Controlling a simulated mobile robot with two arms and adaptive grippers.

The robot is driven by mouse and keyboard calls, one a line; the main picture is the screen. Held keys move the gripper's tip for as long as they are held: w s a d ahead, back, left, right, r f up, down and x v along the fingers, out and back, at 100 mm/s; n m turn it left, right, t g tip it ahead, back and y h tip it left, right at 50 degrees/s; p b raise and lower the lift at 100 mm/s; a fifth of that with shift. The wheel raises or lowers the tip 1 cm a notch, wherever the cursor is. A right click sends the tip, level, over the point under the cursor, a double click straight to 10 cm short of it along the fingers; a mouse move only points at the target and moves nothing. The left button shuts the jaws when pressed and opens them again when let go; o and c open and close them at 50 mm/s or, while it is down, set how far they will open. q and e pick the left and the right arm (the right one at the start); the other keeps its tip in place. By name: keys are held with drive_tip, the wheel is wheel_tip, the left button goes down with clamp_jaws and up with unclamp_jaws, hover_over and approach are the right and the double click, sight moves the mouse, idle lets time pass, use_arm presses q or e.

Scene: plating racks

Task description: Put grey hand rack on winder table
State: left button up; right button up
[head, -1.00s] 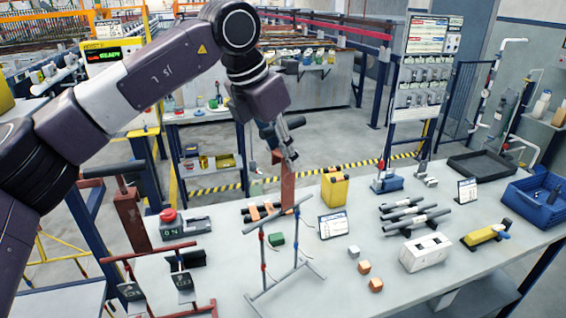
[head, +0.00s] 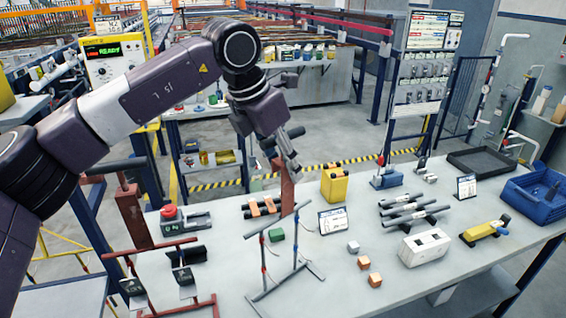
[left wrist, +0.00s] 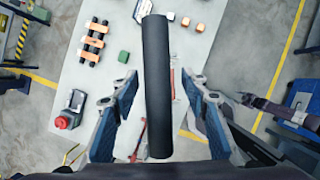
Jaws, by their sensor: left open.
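The grey hand rack (head: 297,243) stands upright on the light worktable (head: 215,268), with a dark top bar and red and blue marks on its legs. My left gripper (head: 290,164) is open and empty, above and behind the rack's bar in the head view. I cannot tell which surface is the winder table.
A red rack (head: 165,249) stands left of the grey one. A green block (head: 277,235), a small sign (head: 334,220), small cubes (head: 364,262) and a white block (head: 424,248) lie nearby. Red posts (head: 132,215) stand behind. A blue bin (head: 535,202) is far right.

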use_arm(q)
drive_tip(key=shift+r, duration=0.1)
drive_tip(key=b+v, duration=0.2)
drive_tip(key=v, duration=0.9)
drive_tip(key=shift+s+r+b, duration=0.1)
drive_tip(key=shift+b, duration=0.2)
drive_tip(key=shift+s+a+r, duration=0.1)
drive_tip(key=shift+a+r, duration=0.05)
drive_tip(key=shift+r, duration=0.25)
